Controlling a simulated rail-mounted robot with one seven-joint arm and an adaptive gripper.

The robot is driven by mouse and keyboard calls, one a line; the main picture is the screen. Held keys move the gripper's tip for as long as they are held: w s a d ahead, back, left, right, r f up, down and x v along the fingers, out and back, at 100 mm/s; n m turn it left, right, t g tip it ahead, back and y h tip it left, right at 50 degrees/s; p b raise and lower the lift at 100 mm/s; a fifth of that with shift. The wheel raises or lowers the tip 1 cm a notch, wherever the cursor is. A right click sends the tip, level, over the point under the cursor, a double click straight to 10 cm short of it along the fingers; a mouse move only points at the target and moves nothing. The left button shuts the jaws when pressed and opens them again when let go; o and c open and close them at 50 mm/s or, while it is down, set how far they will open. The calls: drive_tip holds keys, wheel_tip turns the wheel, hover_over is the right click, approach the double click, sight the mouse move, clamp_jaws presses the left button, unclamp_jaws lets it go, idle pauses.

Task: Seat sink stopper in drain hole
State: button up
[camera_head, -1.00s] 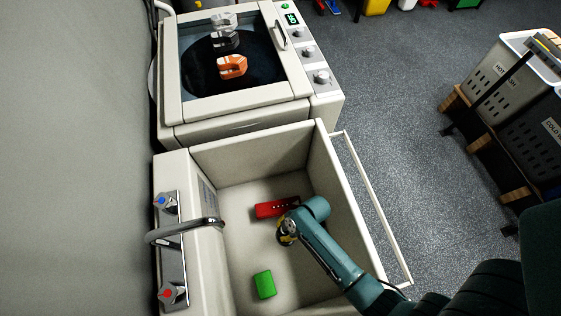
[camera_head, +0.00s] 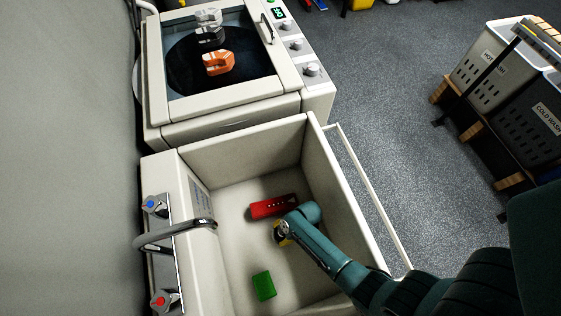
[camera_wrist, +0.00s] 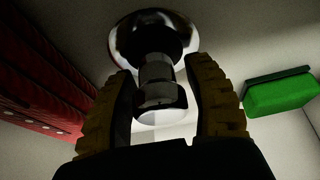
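The sink stopper (camera_wrist: 152,40), a shiny metal piece with a round flared disc and a narrower stem and knob, shows in the wrist view. My gripper (camera_wrist: 160,75), with yellow ribbed fingers, has one finger on each side of the stem and knob. The fingers are very close to the metal; I cannot tell if they press on it. In the head view my gripper (camera_head: 280,232) is low inside the sink basin (camera_head: 236,203), between a red block and a green block. The stopper cannot be made out there, and no drain hole is visible in either view.
The red block (camera_head: 273,206) with pale dots and the green block (camera_head: 263,285) lie on the basin floor. The tap (camera_head: 180,232) reaches over the basin's left side. A washer (camera_head: 225,120) stands behind. Baskets (camera_head: 500,65) stand at right.

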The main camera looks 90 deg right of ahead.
drive_tip(key=shift+r, duration=0.1)
